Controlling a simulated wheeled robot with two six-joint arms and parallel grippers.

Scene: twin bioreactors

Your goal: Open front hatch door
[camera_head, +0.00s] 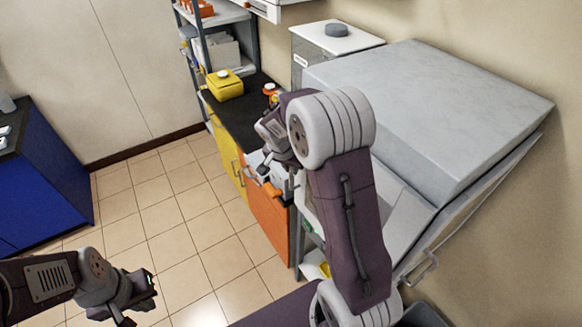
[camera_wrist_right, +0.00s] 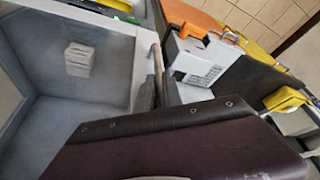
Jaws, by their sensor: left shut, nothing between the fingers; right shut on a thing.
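The front hatch door is the sloped grey panel (camera_head: 408,232) on the front of the big grey cabinet (camera_head: 430,110), at the right in the head view. A metal handle (camera_head: 424,268) shows at its near end. In the right wrist view the hatch (camera_wrist_right: 115,45) fills the left side, with a metal handle bar (camera_wrist_right: 157,60) along its edge. My right gripper (camera_head: 288,183) is shut at the hatch's far side, apparently on that bar; its fingers (camera_wrist_right: 154,88) meet the bar in the wrist view. My arm hides much of the hatch. My left gripper (camera_head: 147,300) is shut and empty over the floor.
A black-topped counter (camera_head: 235,110) with yellow and orange fronts runs behind the gripper. It carries a yellow box (camera_head: 224,86). A white case with an orange part (camera_wrist_right: 205,60) stands near the right gripper. A blue cabinet (camera_head: 40,185) is at left. The tiled floor between is clear.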

